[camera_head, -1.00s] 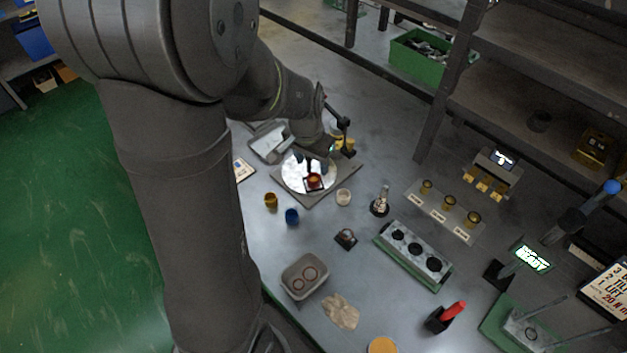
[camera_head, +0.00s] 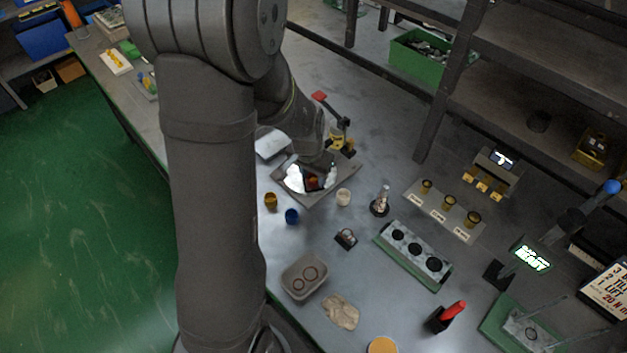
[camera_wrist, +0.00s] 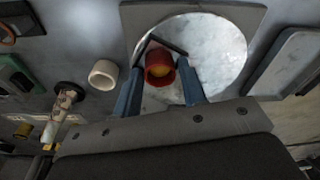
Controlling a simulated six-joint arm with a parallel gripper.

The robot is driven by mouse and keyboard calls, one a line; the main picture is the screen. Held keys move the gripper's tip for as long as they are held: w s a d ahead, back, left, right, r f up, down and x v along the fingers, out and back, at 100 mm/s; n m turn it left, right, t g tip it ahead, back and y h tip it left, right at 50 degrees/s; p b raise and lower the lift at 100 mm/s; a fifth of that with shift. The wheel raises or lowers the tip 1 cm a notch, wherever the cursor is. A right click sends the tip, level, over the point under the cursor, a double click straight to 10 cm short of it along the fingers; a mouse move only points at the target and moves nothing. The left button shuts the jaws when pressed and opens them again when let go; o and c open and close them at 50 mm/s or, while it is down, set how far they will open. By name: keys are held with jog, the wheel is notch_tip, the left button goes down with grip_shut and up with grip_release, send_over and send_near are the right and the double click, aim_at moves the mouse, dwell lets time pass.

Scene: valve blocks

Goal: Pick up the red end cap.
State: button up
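The fingers are spread, with a narrow gap seeming to show on each side of the cap. I cannot tell how far down they reach around it. In the head view the cap (camera_head: 312,181) is small and dark on the plate, close below my wrist and partly hidden.
A white ring cap (camera_head: 343,197), a blue cap (camera_head: 291,216) and a brown cap (camera_head: 270,201) stand close to the plate's square base (camera_head: 335,184). A red-topped clamp (camera_head: 319,97) stands behind. A grey tray (camera_wrist: 290,60) is beside the plate.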

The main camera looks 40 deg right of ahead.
jog(key=c, duration=0.7)
jog(key=shift+r, duration=0.15)
